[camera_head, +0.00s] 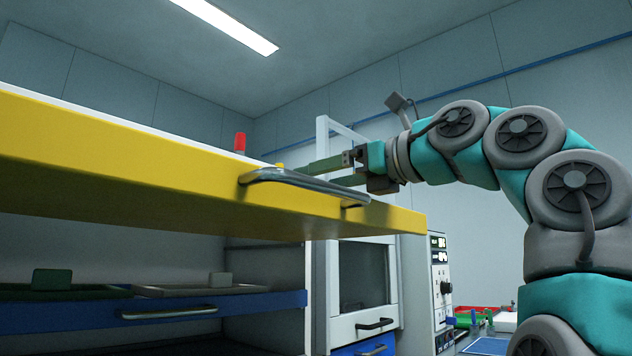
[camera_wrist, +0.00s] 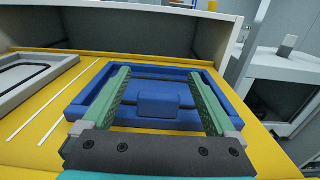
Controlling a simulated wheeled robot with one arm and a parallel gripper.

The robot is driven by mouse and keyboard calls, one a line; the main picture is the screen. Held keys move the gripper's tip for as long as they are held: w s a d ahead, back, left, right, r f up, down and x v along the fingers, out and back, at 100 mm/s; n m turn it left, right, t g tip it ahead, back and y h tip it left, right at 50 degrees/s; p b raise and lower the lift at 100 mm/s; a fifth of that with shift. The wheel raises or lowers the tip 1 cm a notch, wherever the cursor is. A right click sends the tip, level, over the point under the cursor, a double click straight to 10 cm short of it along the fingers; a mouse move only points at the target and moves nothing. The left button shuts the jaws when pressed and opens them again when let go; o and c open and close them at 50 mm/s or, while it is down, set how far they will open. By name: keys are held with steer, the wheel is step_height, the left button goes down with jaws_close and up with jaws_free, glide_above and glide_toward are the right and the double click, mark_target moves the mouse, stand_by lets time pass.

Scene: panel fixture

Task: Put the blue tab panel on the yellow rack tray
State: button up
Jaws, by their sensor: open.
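The yellow rack tray (camera_head: 120,140) is a wide shelf seen from below in the head view, with a metal handle on its front. Its yellow top (camera_wrist: 50,121) fills much of the wrist view. The blue tab panel (camera_wrist: 83,103) lies on that yellow top, seemingly flat, with its raised blue tab (camera_wrist: 157,105) in the middle. My gripper (camera_wrist: 160,72) is open, its green fingers over the panel on either side of the tab and apart from it. In the head view my gripper (camera_head: 315,174) is just above the tray's right end; the panel is hidden there.
A grey tray-like piece (camera_wrist: 38,78) lies left of the blue panel, past white lines. Below the yellow tray, a blue shelf (camera_head: 70,315) holds a green panel (camera_head: 90,292) and a grey panel (camera_head: 185,290). A cabinet (camera_head: 362,285) and control box (camera_head: 441,285) stand at right.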

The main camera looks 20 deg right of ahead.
steer(key=v, duration=0.9)
steer(key=shift+s+d, duration=0.15)
steer(key=shift+s, duration=0.15)
steer(key=shift+r, duration=0.1)
steer(key=shift+c, duration=0.3)
stand_by(0.3)
